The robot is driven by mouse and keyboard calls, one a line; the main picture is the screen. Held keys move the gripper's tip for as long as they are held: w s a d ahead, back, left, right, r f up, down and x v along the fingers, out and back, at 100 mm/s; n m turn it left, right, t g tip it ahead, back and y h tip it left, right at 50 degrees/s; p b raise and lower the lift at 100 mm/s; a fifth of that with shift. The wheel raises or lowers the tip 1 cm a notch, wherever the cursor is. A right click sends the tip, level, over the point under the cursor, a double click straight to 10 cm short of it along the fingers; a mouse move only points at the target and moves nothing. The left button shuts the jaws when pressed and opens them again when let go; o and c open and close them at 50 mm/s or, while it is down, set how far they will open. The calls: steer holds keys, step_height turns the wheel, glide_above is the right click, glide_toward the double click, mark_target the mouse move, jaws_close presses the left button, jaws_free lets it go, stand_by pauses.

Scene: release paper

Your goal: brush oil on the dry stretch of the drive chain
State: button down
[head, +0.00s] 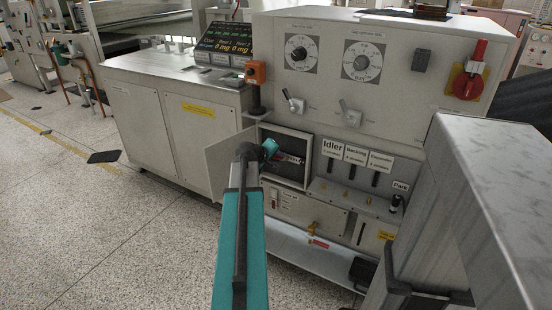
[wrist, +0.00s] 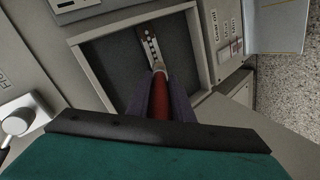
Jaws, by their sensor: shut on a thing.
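The drive chain (wrist: 152,46) shows as a short row of links inside an open recessed compartment in the wrist view. In the head view the chain (head: 293,159) is small and partly hidden by my arm. My gripper (wrist: 161,98) is shut on the red handle of a brush (wrist: 160,88), which points into the compartment. The brush's pale tip end meets the near end of the visible chain in the picture; I cannot tell whether it touches. In the head view my gripper (head: 271,150) is at the compartment's opening. Oil and the dry stretch cannot be made out.
The compartment has a raised frame (wrist: 199,50) close around my gripper. Its door (head: 232,152) stands open at the left. Labelled slots and levers (head: 356,170) sit to the right. An orange control box (head: 256,72) stands above left. A grey metal block (head: 490,190) fills the right.

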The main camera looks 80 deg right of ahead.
steer(key=shift+s+a+p, duration=0.2)
steer(key=shift+s+a, duration=0.05)
steer(key=shift+s, duration=0.55)
steer(key=shift+s+a+p, duration=0.15)
steer(key=shift+s+a, duration=0.1)
steer(key=shift+s, duration=0.55)
steer(key=shift+s+a+p, duration=0.2)
steer(key=shift+s+p, duration=0.05)
steer(key=shift+s, duration=0.6)
steer(key=shift+s+a+p, duration=0.2)
steer(key=shift+s+p, duration=0.05)
steer(key=shift+s, duration=0.6)
steer(key=shift+w+d+b, duration=0.15)
steer(key=shift+w+d, duration=0.05)
steer(key=shift+w, duration=0.65)
steer(key=shift+w+d+b, duration=0.15)
steer(key=shift+w+d, duration=0.05)
steer(key=shift+w, duration=0.65)
steer(key=shift+w+d, duration=0.25)
steer(key=shift+w, duration=0.65)
steer(key=shift+w+d, duration=0.25)
steer(key=shift+w, duration=0.6)
